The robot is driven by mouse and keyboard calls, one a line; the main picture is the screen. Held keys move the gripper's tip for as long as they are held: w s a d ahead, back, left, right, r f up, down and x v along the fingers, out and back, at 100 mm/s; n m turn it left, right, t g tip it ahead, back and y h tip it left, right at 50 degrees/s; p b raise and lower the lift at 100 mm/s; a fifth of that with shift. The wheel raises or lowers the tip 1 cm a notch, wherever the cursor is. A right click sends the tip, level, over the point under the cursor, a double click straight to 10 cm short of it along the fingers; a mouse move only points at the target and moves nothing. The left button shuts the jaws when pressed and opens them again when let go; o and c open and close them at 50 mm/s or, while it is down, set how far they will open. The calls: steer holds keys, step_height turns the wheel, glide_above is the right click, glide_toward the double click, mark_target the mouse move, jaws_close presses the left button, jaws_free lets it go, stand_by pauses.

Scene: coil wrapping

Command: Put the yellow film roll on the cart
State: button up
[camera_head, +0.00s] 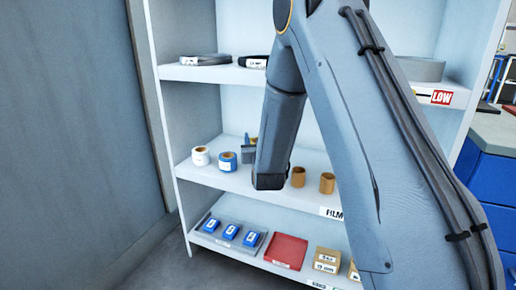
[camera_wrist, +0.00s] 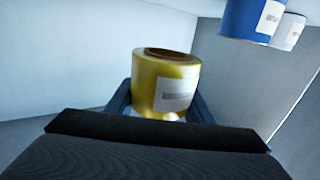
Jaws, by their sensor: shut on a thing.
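The yellow film roll (camera_wrist: 150,90) is upright in the wrist view, with a brown core and a white label. My gripper (camera_wrist: 160,108) is shut on it, one finger on each side. In the head view my gripper (camera_head: 248,153) is at the middle shelf, right of a blue roll. Only a small yellowish bit of the roll shows there, and my wrist and arm hide the rest. Whether the roll touches the shelf cannot be told. The cart is not in view.
On the middle shelf (camera_head: 225,180) stand a white roll (camera_head: 201,156), a blue roll (camera_head: 227,161) and two brown rolls (camera_head: 327,183). The upper shelf holds dark coils (camera_head: 204,59). The lower shelf has blue items, a red tray (camera_head: 287,251) and boxes. A blue cabinet (camera_head: 485,175) is at right.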

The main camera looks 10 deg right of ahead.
steer(key=shift+s+r, duration=0.1)
steer(key=shift+r, duration=0.4)
steer(key=shift+s, duration=0.2)
steer(key=shift+n+y, duration=0.4)
steer(key=s+f, duration=0.1)
steer(key=s, duration=0.1)
steer(key=s+f, duration=0.2)
steer(key=s, duration=0.1)
steer(key=s+f, duration=0.2)
steer(key=s, duration=0.1)
steer(key=shift+d+f, duration=0.1)
steer(key=shift+d, duration=0.05)
steer(key=s+f+y, duration=0.1)
steer(key=s+f, duration=0.2)
steer(key=s, duration=0.7)
steer(key=s+r+p, duration=0.7)
steer(key=r+p, duration=0.5)
steer(key=p, duration=1.5)
steer(key=shift+s+a+p, duration=0.2)
steer(key=shift+a+p, duration=0.05)
steer(key=shift+p, duration=0.1)
